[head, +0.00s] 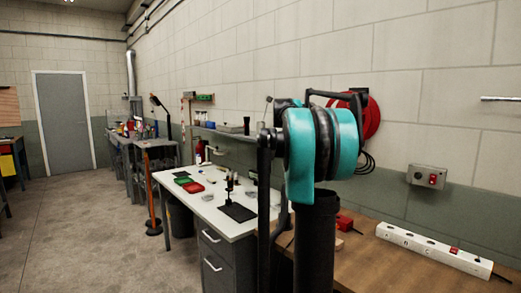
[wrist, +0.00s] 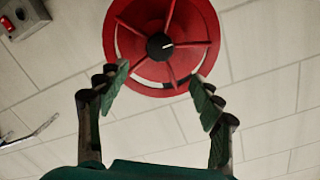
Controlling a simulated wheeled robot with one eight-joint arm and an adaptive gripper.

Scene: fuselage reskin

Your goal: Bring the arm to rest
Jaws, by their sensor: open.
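My gripper (wrist: 160,76) shows in the wrist view with its two dark green fingers spread wide and nothing between them. Beyond the fingertips is a red wheel-shaped reel (wrist: 190,30) on the pale block wall; its distance from the fingers is hard to judge. My teal and black arm (head: 318,150) stands raised in the right-middle of the head view. The gripper itself cannot be made out in the head view. The red reel (head: 369,122) shows there partly behind the arm.
A wooden bench (head: 395,262) with a white power strip (head: 433,249) lies at lower right. A white-topped workbench (head: 198,212) with trays and small tools stands left of the arm. A switch box (head: 428,176) is on the wall. The floor (head: 85,225) at left is clear.

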